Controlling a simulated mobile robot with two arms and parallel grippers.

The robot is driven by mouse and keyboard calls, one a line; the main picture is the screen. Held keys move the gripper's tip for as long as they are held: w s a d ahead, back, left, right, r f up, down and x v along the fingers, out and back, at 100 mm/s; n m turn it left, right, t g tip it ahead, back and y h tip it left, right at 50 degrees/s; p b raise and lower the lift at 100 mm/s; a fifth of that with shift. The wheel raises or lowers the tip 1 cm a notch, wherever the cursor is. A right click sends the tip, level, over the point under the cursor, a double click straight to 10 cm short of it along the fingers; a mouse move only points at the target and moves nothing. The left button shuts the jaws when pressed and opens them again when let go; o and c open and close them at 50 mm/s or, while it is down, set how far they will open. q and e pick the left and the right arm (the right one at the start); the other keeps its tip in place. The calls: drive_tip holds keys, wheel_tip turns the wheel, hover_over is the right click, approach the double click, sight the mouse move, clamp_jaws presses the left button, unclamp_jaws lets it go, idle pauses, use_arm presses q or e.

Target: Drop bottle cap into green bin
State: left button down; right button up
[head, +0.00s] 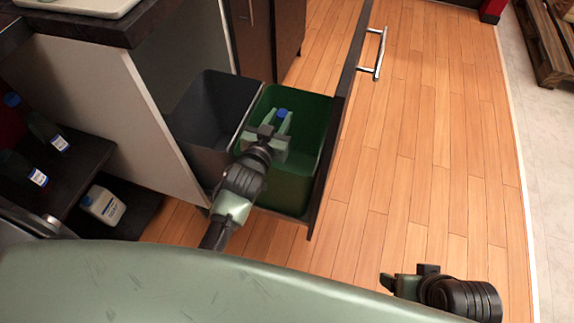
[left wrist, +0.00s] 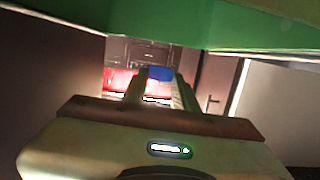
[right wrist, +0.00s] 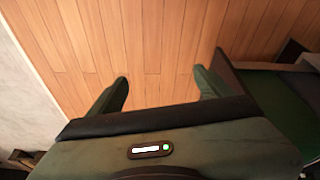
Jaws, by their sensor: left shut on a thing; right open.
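A blue bottle cap (head: 282,113) is between the fingertips of my left gripper (head: 281,118), which is shut on it. In the head view the cap appears over the green bin (head: 318,112). The green bin sits in a pulled-out drawer, and its inside looks empty where I can see it. The cap (left wrist: 160,73) also shows between the fingers in the left wrist view. My right gripper (right wrist: 163,88) is open and empty, above the wooden floor, with part of the green bin to its right in the right wrist view.
A grey bin (head: 215,95) stands left of the green one in the same drawer. The drawer front (head: 343,110) with its metal handle (head: 379,55) is on the right. Bottles (head: 45,130) and a white jug (head: 102,205) stand on dark shelves at left.

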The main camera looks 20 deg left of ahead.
use_arm(q)
drive_tip(key=shift+f+b, duration=2.05)
drive_tip(key=shift+b, duration=0.2)
use_arm(e)
drive_tip(key=w+a+r+t+y, duration=0.1)
drive_tip(key=w+a+r+t, duration=0.1)
drive_tip(key=w, duration=0.4)
drive_tip(key=w+a+r+t+y, duration=0.1)
drive_tip(key=w+a+r+t, duration=0.1)
drive_tip(key=w+t, duration=0.3)
drive_tip(key=shift+w+a+r+t, duration=0.15)
drive_tip(key=shift+w+r+t, duration=0.15)
drive_tip(key=shift+w+r, duration=0.45)
drive_tip(key=shift+w+f, duration=0.2)
use_arm(q)
drive_tip(key=c, duration=1)
unclamp_jaws()
